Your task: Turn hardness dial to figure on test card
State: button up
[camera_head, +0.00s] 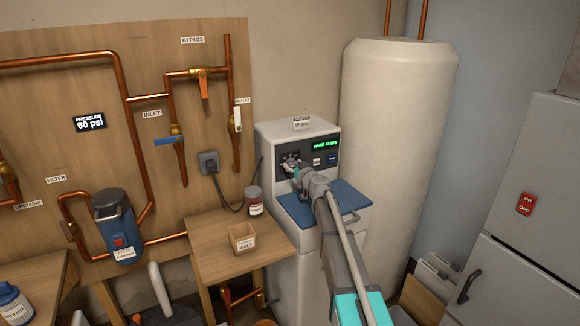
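The hardness dial (290,158) is on the dark control panel of the white water softener (266,135); my gripper hides most of it. My gripper (292,168) is at the dial, with my arm reaching up from the lower right. The fingers are too small and covered to show whether they touch the dial or how wide they are. A small white test card (301,123) stands on top of the softener and seems to read 10 gpg. The green display (325,146) right of the dial seems to end in 10 gpg, but its text is blurred.
Two small buttons (332,160) sit under the display. A blue lid (345,195) lies below the panel, under my arm. A tall white tank (395,110) stands close on the right. A small table (215,262) with a wooden box (242,238) and a jar (254,201) is on the left.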

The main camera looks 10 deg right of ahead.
jog(key=c, duration=0.6)
jog(key=shift+a, duration=0.35)
jog(key=shift+d, duration=0.15)
jog(key=shift+c, duration=0.2)
jog(key=shift+d, duration=0.1)
jog(key=shift+m, duration=0.3)
jog(key=m, duration=0.8)
jog(key=shift+d+f, duration=0.1)
jog(key=shift+d, duration=0.05)
